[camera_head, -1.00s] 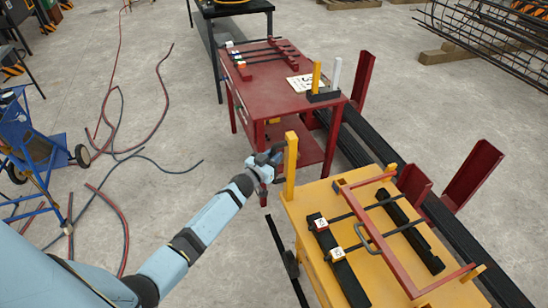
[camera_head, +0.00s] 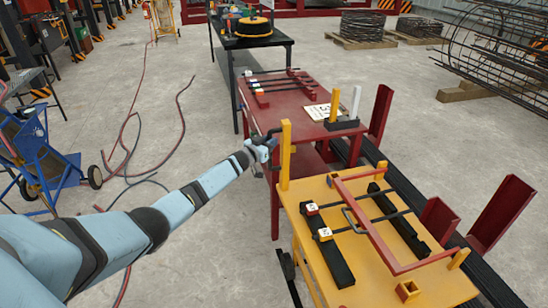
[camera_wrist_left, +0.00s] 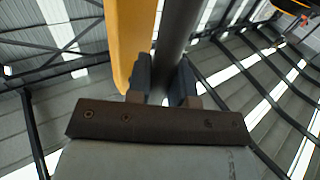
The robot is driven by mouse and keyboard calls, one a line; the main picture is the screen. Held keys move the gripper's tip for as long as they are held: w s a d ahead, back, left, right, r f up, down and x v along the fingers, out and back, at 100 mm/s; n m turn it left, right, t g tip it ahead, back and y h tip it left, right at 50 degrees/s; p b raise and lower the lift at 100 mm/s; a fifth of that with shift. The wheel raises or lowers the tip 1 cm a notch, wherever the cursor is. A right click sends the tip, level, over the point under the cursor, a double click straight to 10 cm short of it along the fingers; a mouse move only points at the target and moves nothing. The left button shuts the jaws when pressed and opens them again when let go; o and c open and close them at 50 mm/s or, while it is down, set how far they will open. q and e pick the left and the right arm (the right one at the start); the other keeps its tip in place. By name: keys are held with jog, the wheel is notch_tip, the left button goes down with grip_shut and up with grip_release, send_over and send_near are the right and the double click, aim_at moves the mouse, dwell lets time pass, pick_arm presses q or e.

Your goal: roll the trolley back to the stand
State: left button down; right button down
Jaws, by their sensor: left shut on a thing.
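The yellow trolley (camera_head: 335,275) stands at the lower right, carrying dark bars and a red frame on its top. A yellow post (camera_head: 285,155) rises at its far left corner. My left gripper (camera_head: 264,147) is at this post. In the left wrist view my gripper (camera_wrist_left: 164,82) is shut on a dark round bar (camera_wrist_left: 178,30) beside the yellow post (camera_wrist_left: 130,40). A red table (camera_head: 290,115), which may be the stand, is just beyond the trolley. Whether the two touch is hidden. My right gripper is not in view.
Dark rails (camera_head: 400,180) and red uprights (camera_head: 495,215) lie to the right. A blue cart (camera_head: 45,160) stands at the left, with red and dark hoses (camera_head: 130,150) on the floor. A black table (camera_head: 250,42) is behind the red table.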

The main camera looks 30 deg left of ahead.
pick_arm(q)
jog(key=shift+w+a+r+b, duration=0.3)
jog(key=shift+w+a, duration=0.15)
jog(key=shift+a, duration=0.25)
jog(key=c, duration=1.3)
grip_release()
jog(key=shift+o, duration=1.3)
jog(key=shift+f, duration=0.2)
jog(key=shift+w+f, duration=0.1)
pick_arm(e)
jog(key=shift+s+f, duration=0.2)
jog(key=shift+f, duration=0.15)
